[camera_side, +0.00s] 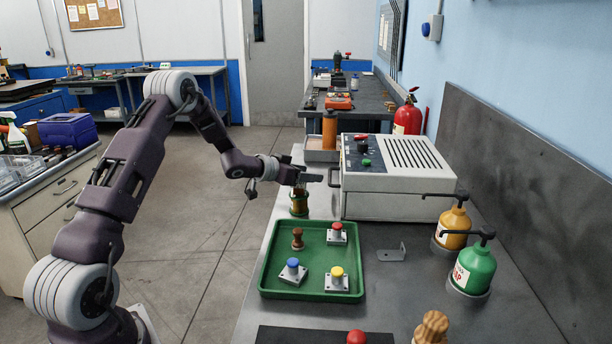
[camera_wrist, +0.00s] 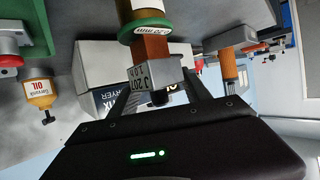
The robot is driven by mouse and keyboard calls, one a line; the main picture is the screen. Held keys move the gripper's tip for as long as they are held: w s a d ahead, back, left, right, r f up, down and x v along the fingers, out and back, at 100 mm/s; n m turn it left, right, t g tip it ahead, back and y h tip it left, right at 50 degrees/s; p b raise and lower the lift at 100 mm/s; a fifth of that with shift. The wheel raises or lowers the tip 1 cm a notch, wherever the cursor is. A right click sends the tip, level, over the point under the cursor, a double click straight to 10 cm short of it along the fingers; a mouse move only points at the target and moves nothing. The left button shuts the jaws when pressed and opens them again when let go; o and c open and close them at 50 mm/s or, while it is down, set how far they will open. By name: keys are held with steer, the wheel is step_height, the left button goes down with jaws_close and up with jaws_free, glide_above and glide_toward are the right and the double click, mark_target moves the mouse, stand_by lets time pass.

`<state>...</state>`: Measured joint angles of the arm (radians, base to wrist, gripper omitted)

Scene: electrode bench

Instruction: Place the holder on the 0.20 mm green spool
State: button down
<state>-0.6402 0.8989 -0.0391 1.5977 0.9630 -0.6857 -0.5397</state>
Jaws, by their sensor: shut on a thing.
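The green spool (camera_side: 299,211) stands upright on the bench behind the green tray; its green rim, marked 0.20 mm, shows at the top of the wrist view (camera_wrist: 146,27). My gripper (camera_side: 302,181) is directly over it, pointing down. In the wrist view my gripper (camera_wrist: 163,92) is shut on the holder, a grey block (camera_wrist: 148,80) with a printed label and a copper-coloured part toward the spool. The copper part meets the spool rim in the wrist view; I cannot tell whether it touches. The holder is mostly hidden in the side view.
The green tray (camera_side: 263,274) holds red, blue and yellow-topped pieces and a small brown piece. A white dryer box (camera_side: 390,180) stands close right of my gripper. An orange cylinder (camera_side: 329,130) stands behind.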

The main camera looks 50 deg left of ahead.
steer(key=shift+c, duration=2.4)
jaws_free()
steer(key=shift+f, duration=0.15)
